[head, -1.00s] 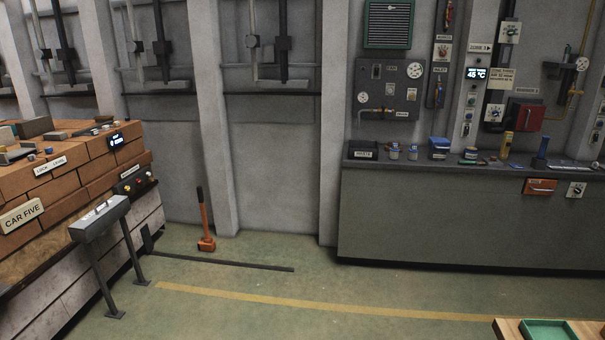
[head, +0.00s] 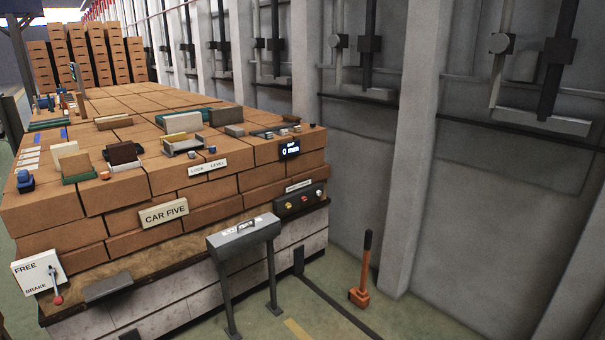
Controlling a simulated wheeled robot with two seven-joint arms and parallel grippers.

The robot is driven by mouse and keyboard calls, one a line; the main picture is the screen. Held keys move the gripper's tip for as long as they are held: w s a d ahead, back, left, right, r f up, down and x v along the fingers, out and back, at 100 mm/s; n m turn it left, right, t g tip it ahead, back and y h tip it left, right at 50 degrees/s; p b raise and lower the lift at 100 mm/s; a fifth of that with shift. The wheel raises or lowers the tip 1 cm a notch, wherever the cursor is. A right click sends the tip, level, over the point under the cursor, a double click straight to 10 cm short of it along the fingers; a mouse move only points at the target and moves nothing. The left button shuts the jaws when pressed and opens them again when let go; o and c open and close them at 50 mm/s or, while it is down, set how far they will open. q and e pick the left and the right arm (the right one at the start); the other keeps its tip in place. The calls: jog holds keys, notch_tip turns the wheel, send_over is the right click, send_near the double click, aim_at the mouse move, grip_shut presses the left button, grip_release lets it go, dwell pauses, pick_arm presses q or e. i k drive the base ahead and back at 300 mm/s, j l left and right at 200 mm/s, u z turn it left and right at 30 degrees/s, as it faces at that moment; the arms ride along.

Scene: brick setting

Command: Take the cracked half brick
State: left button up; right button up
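No piece shows a crack that I can make out, so I cannot tell which one is the cracked half brick. Several small blocks lie on top of the brick stack labelled CAR FIVE (head: 130,243). Neither of my grippers is in view.
A grey stand (head: 243,238) is in front of the stack. A white FREE/BRAKE panel (head: 38,272) with a red-knobbed lever is at its left corner. Tall brick stacks (head: 85,55) stand behind. Some green floor is clear at right.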

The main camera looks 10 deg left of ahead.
aim_at(121, 153)
jog(key=i+j+u, duration=0.2)
jog(key=i+u, duration=0.75)
jog(key=i+l+u, duration=0.1)
jog(key=i+u, duration=0.35)
jog(key=i, duration=0.05)
